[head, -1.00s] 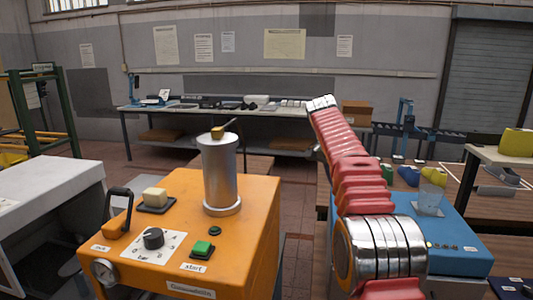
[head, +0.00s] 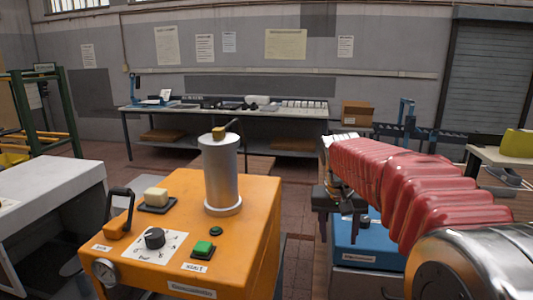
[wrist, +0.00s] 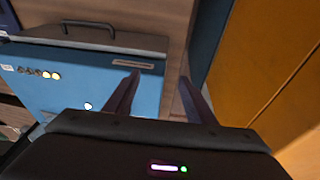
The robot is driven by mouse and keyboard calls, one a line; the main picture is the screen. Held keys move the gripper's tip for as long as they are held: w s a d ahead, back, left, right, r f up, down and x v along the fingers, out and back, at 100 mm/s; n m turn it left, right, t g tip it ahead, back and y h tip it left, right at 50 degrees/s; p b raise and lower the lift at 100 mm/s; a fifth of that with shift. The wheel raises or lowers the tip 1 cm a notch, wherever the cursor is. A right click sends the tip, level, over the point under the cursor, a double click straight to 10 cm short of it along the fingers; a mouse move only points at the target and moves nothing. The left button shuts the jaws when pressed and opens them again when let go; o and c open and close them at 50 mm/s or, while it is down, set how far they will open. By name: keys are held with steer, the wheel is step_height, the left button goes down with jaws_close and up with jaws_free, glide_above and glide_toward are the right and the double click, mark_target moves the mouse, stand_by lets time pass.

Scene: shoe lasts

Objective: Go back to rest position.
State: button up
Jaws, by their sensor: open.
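My gripper (head: 343,228) hangs at the end of my red ribbed arm at the right of the head view, over the blue box (head: 354,256). In the wrist view my gripper (wrist: 158,88) shows two dark fingers spread apart with nothing between them. Below the fingers lie the blue box (wrist: 72,80), with a grey lid and handle, and a brown surface. My arm hides much of the blue box in the head view.
An orange machine (head: 255,230) with a metal cylinder (head: 220,175), a knob and a green button stands left of my gripper. A white bench (head: 45,185) is at far left. A long table (head: 225,113) runs along the back wall. Reddish floor shows between.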

steer(key=s+a+f+n+t, duration=0.1)
steer(key=s, duration=1.3)
steer(key=s+a+f+n+t+y, duration=0.1)
steer(key=s+a+f+t, duration=0.1)
steer(key=s, duration=1.2)
steer(key=shift+s+n+y, duration=0.3)
steer(key=shift+s+n, duration=0.05)
steer(key=shift+n, duration=0.05)
